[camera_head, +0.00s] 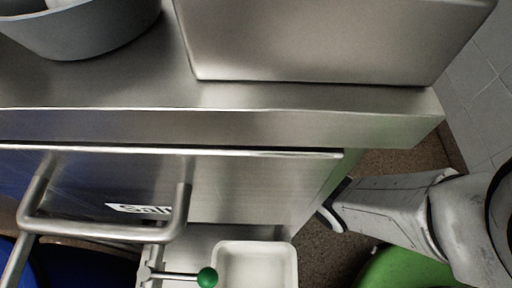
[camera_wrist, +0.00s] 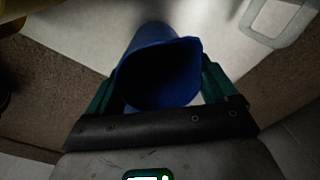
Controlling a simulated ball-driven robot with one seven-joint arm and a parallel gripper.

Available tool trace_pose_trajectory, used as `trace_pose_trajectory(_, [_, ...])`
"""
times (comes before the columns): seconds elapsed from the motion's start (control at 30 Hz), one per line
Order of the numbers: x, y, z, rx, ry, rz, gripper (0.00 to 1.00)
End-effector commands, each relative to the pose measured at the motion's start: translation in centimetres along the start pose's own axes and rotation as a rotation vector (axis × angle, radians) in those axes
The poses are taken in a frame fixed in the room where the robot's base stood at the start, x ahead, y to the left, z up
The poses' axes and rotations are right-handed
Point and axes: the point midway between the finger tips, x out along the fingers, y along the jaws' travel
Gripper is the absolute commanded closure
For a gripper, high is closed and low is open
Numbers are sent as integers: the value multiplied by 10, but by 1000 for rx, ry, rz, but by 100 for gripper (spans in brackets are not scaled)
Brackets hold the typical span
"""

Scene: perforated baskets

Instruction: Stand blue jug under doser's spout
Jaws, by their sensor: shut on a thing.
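The blue jug (camera_wrist: 150,36) is in the wrist view, seen into its dark open mouth, with a pointed lip at the upper right. My gripper (camera_wrist: 158,82) is shut on it, with one green finger on each side. The jug does not show in the head view, and I see no handle on it. In the head view, a lever with a green ball knob (camera_head: 207,277) sticks out below the steel front, beside a white tray (camera_head: 255,262). It may belong to the doser, but I cannot tell. No spout can be made out.
A steel counter (camera_head: 240,125) crosses the head view, bearing a grey bowl (camera_head: 80,32) and a steel box (camera_head: 320,40). Tubular handles (camera_head: 110,229) stick out from the front, near a partly hidden label (camera_head: 140,210). Brown floor (camera_wrist: 50,95) shows in the wrist view.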

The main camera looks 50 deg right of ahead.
Motion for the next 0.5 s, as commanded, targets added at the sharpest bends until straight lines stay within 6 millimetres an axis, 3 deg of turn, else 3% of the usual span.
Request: trace_pose_trajectory(0.5, [-86,-5,0,-1,0,-2,45])
